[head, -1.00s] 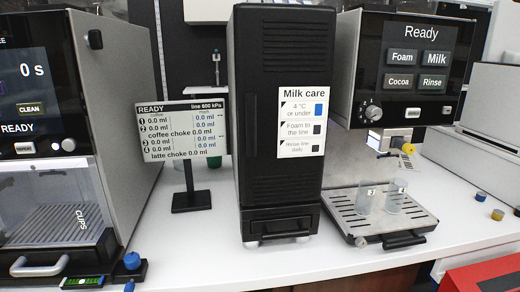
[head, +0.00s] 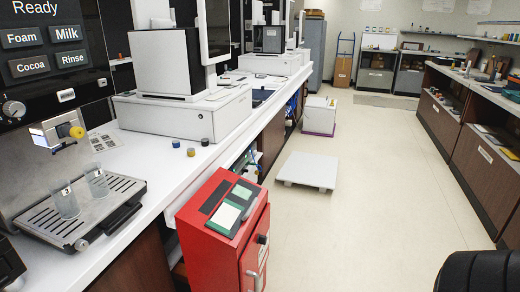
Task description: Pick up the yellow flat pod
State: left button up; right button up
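Several small round pods stand on the white counter in the head view, right of the coffee machine's drip tray. One with a yellow top (head: 191,152) is nearest the counter's front edge; it may be the yellow flat pod, but it is too small to be sure. Neither of my grippers is in view.
The coffee machine's drip tray (head: 117,192) holds two clear cups. A red cabinet (head: 212,238) stands on the floor against the counter front. A low white platform (head: 308,171) lies in the aisle. A dark rounded shape (head: 478,272) fills the bottom right corner.

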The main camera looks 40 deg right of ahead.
aim_at(191, 152)
jog(key=z, duration=2.25)
jog(key=i, duration=3.25)
jog(key=u, duration=4.15)
